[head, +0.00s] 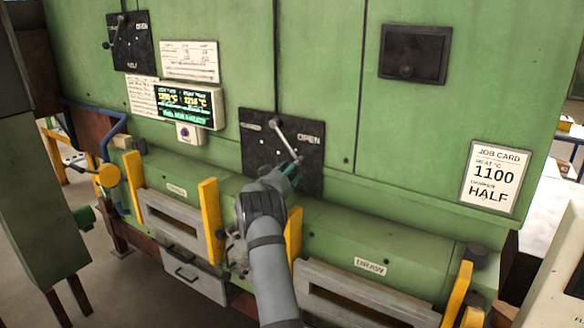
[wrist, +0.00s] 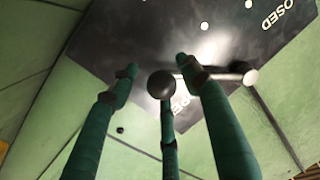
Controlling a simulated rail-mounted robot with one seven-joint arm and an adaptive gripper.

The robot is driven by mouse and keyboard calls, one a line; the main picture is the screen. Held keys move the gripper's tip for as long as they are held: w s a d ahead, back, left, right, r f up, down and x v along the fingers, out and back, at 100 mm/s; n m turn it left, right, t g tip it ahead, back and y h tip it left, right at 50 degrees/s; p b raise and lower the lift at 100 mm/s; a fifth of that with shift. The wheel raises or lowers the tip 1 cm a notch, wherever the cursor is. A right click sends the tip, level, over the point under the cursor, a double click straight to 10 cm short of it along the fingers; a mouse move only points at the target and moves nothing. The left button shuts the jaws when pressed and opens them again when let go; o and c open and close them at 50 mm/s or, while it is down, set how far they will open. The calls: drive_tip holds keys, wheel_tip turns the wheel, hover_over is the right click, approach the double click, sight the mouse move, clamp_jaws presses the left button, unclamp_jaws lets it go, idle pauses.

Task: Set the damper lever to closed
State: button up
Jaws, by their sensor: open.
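The dark lever plate (head: 255,150) is on the green furnace wall, with OPEN at its upper right. Its pale lever (head: 285,137) slants from upper left down to the right, towards my fingers. My gripper (head: 291,170) is open in front of the plate's lower right. In the wrist view, the lever's black ball knob (wrist: 160,84) shows between my green fingers (wrist: 158,75), with no clear grip on it. The plate (wrist: 140,35) shows behind with a partly cut-off word ending in OSED. Fingers hide part of the lever and lettering.
A second lever plate (head: 132,50) is at the upper left. A lit display (head: 183,103) is left of the lever. A job card (head: 495,176) reads 1100 and damper HALF. Yellow uprights (head: 211,220) and a green ledge (head: 365,235) stand below the plate.

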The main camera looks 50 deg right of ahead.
drive_tip(key=shift+c, duration=0.2)
drive_tip(key=c, duration=1)
drive_tip(key=shift+c, duration=0.7)
drive_tip(key=shift+f, duration=0.2)
clamp_jaws()
